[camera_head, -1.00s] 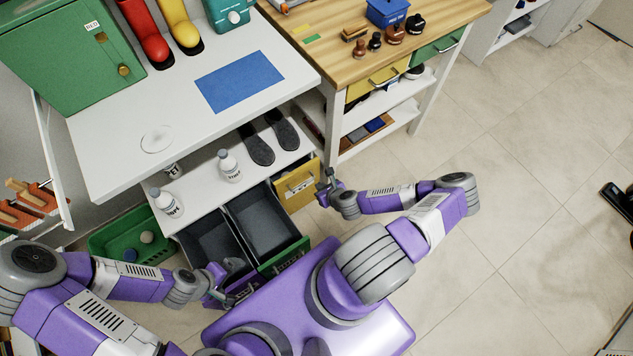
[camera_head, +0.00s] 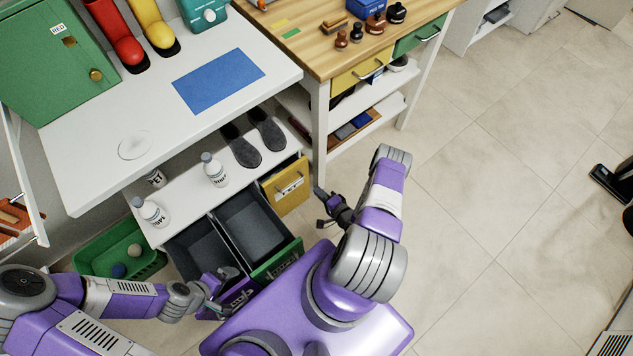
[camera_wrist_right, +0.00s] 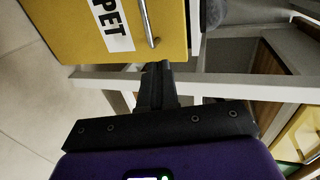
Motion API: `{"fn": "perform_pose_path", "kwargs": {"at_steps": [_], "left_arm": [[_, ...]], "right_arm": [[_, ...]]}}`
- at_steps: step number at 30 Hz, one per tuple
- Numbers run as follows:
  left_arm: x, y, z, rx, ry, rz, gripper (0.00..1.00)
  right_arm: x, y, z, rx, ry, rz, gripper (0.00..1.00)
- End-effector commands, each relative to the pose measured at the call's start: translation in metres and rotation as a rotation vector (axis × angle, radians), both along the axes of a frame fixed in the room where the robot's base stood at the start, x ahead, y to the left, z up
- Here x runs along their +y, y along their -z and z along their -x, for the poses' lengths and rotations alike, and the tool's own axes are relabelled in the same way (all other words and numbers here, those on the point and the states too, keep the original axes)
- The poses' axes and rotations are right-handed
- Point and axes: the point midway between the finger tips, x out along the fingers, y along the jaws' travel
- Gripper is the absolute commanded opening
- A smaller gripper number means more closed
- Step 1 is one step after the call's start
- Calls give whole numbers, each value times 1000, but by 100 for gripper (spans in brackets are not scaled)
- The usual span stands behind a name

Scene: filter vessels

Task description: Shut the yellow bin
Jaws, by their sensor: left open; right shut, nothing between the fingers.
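The yellow bin (camera_head: 286,189) is at the right end of the bin row under the white shelf. Its front carries a PET label and a metal handle. Its top edge lies close to the shelf edge and no open interior shows, so it looks shut or nearly so. The bin also fills the upper left of the right wrist view (camera_wrist_right: 95,30). My right gripper (camera_head: 319,192) is shut and empty, just right of the bin's front; contact cannot be told. My left gripper (camera_head: 213,294) is open beside the purple bin (camera_head: 238,294).
The green bin (camera_head: 277,262) and the purple bin stand pulled out, dark inside. A green basket (camera_head: 92,262) with balls is at left. Bottles stand on the shelf (camera_head: 188,207). A table leg (camera_head: 320,135) rises near my right gripper.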

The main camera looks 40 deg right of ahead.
Motion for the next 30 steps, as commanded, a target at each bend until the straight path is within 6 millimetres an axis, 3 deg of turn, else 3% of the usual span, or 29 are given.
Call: {"fn": "perform_pose_path", "kwargs": {"at_steps": [10, 15, 21, 30], "left_arm": [[0, 27, 0, 0, 0, 0, 100], [0, 34, 0, 0, 0, 0, 100], [0, 38, 0, 0, 0, 0, 100], [0, 37, 0, 0, 0, 0, 100]], "right_arm": [[-4, 25, -72, -2, 0, 0, 0], [-5, 25, -99, -2, 2, -2, 0], [-6, 24, -113, 0, 3, -2, 0], [-7, 24, -115, 1, 4, -3, 0]]}}
